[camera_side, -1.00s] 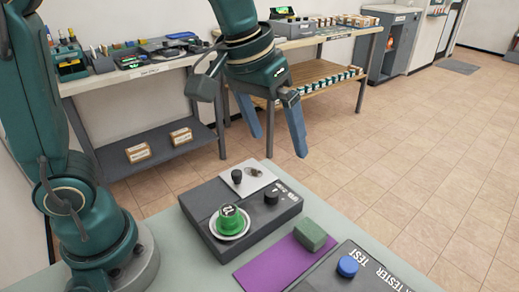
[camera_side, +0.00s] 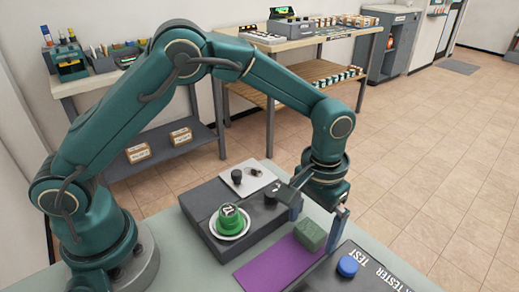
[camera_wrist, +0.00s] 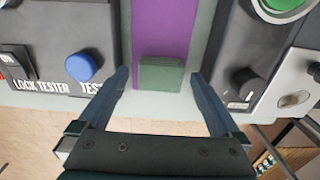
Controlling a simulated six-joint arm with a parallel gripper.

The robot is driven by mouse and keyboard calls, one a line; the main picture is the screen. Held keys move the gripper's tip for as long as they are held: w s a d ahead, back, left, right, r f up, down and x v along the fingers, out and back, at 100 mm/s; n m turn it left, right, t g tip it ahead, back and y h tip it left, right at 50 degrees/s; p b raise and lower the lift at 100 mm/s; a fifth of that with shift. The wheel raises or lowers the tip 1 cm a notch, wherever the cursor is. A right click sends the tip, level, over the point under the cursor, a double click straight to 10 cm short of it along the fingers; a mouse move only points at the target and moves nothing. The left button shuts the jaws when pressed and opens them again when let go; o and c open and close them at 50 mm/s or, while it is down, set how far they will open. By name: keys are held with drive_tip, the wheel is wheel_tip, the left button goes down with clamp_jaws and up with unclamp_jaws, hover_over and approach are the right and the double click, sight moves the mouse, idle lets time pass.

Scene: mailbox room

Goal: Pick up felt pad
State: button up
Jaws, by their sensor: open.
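The felt pad is a small green block (camera_side: 311,235) lying on the far end of a purple mat (camera_side: 268,266) on the table. In the wrist view the green block (camera_wrist: 161,77) sits between my two spread fingers, nearer the left-to-right middle, with the purple mat (camera_wrist: 161,30) running away from it. My gripper (camera_side: 318,222) points down over the block, with one finger on each side of it. My gripper (camera_wrist: 160,90) is open and empty, and no finger visibly touches the block.
A dark lock tester box with a blue button (camera_side: 347,266) stands on one side of the mat. A dark device with a green button (camera_side: 230,221) and black knob (camera_side: 271,197) stands on the other. Both are close to the fingers.

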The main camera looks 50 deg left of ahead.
sight(310, 227)
drive_tip(key=shift+f, duration=0.5)
drive_tip(key=c, duration=1.5)
drive_tip(key=shift+r, duration=0.15)
drive_tip(key=r, duration=0.4)
drive_tip(key=shift+w+a+r, duration=0.1)
drive_tip(key=shift+a+r, duration=0.1)
drive_tip(key=shift+a, duration=0.1)
drive_tip(key=a+r, duration=0.6)
drive_tip(key=a, duration=0.5)
drive_tip(key=shift+s+r, duration=0.15)
drive_tip(key=shift+s, duration=0.15)
